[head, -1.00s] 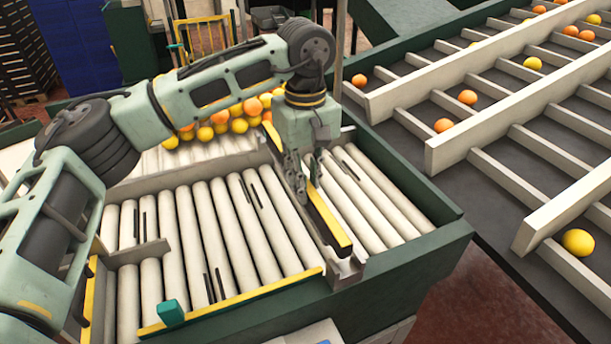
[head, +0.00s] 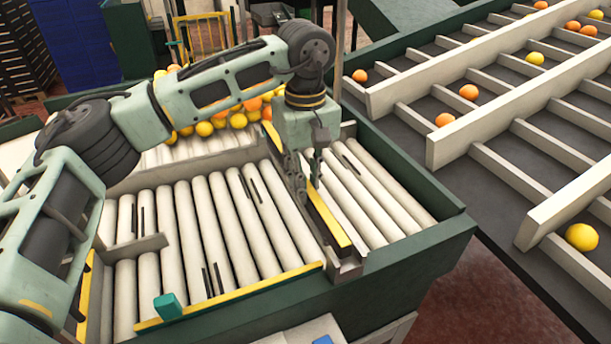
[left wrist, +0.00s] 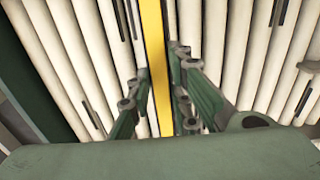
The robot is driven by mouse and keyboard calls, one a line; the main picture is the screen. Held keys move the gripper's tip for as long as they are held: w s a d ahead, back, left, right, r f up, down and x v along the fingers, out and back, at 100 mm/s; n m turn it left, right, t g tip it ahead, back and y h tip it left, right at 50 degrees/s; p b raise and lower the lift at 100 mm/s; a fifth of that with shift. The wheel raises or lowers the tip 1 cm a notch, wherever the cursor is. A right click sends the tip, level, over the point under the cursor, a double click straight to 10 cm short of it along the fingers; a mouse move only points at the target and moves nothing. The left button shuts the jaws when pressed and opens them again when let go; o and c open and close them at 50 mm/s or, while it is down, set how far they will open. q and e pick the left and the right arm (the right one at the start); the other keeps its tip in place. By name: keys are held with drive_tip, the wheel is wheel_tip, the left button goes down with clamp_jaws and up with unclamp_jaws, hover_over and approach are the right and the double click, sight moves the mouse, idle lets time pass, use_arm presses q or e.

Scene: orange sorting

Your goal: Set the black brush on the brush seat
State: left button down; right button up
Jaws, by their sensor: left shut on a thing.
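A long bar with a yellow top and a dark side, which I take to be the black brush (head: 331,219), lies lengthwise along the divider between the two roller lanes. My left gripper (head: 308,185) points down at its far part and is shut on it. In the left wrist view the yellow top (left wrist: 154,50) runs between the two fingers (left wrist: 160,92). The grey channel (head: 350,269) under the bar's near end looks like the brush seat; its far part is hidden by the bar and gripper. I cannot tell whether the bar touches it.
Pale rollers (head: 215,215) lie on both sides, framed by a green wall (head: 415,268). A teal block (head: 168,306) sits on the yellow front rail. Oranges and yellow fruit (head: 205,128) are heaped behind. A sorting conveyor with white dividers (head: 480,125) stands at the right.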

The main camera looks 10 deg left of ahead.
use_arm(q)
drive_tip(key=shift+f, duration=0.1)
drive_tip(key=c, duration=1.5)
unclamp_jaws()
drive_tip(key=shift+c, duration=0.2)
